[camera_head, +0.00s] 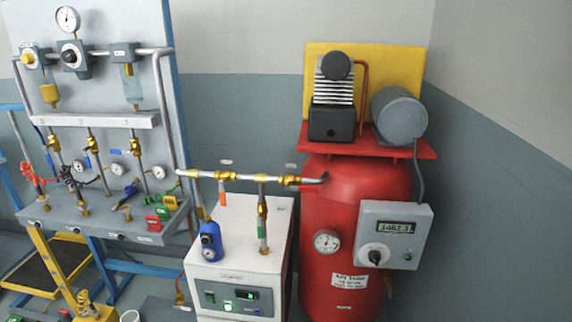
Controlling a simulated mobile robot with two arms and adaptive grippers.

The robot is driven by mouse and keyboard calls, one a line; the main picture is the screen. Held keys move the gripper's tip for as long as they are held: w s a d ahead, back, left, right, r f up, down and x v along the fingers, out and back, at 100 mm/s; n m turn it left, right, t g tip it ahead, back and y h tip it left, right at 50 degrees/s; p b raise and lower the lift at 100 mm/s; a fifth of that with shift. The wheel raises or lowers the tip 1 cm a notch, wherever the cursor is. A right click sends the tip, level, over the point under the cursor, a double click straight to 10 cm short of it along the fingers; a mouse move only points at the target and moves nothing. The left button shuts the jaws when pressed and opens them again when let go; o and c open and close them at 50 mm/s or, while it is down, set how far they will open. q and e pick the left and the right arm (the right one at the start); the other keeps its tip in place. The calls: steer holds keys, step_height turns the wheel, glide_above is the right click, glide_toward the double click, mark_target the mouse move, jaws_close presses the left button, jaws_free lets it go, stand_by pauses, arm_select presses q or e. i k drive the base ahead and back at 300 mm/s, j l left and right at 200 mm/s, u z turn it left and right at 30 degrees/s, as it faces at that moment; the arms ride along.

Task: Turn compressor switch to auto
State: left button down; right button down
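The compressor (349,195) is a red upright tank at the right, with a black finned pump (333,95) and a grey motor (400,115) on its red top plate. A grey control box (408,213) is fixed to the tank's right side. Its display (394,227) seems to read 1462.1, the last digit being unclear. Below the display is a round black switch knob (376,257) with a white pointer; its position labels are too small to read. A green button or light (408,257) is beside it. Neither of my grippers is in view.
A white dryer box (240,250) with lit green indicators stands left of the tank. Brass-fitted pipes (262,178) run above it to the tank. A grey panel bench (110,215) with gauges and valves is at the left. Wall space right of the control box is clear.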

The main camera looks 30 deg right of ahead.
mark_target(374, 256)
steer(key=z, duration=1.55)
